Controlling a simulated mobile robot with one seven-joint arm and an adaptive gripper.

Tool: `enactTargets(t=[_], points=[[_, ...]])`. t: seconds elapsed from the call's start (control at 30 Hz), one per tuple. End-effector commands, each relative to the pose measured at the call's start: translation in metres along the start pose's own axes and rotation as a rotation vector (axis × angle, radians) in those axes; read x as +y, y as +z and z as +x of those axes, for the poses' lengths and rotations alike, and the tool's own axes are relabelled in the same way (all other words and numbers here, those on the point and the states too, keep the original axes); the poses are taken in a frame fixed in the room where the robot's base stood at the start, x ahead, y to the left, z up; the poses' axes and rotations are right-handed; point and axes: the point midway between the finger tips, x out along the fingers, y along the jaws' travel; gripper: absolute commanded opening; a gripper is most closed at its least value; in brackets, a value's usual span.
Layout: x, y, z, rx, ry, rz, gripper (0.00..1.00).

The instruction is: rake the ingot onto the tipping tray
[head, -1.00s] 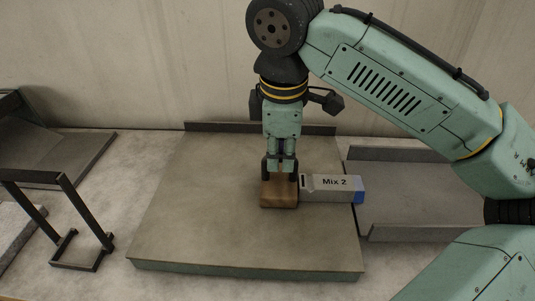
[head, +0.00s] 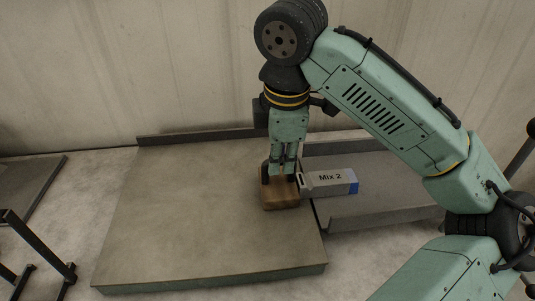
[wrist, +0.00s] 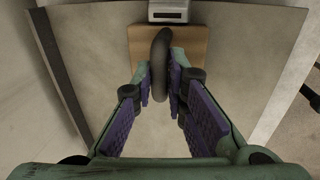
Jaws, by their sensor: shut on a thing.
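The ingot is a grey bar (head: 329,182) marked "Mix 2" with a blue right end. It lies across the slab's right edge, with most of its length over the tipping tray (head: 385,213), a low grey tray with side walls. A wooden rake block (head: 279,195) stands at the ingot's left end, touching or nearly touching. My gripper (head: 283,170) is shut on the rake's dark handle (wrist: 160,58), above the block. In the wrist view, the block (wrist: 190,48) lies beyond my fingers and the ingot's end (wrist: 168,11) shows at the top.
The broad grey slab (head: 200,215) is otherwise bare, with a low rail (head: 190,137) along its back. A dark metal frame (head: 45,245) stands at the far left, with another tray (head: 30,185) behind it. A wall closes off the back.

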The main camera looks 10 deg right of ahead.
Motion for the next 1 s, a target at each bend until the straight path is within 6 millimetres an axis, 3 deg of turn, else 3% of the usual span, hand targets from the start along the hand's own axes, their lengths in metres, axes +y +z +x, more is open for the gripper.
enactTargets(t=[1.0], points=[[0.001,0.083,-0.001,-0.001,0.001,0.005,0.00]])
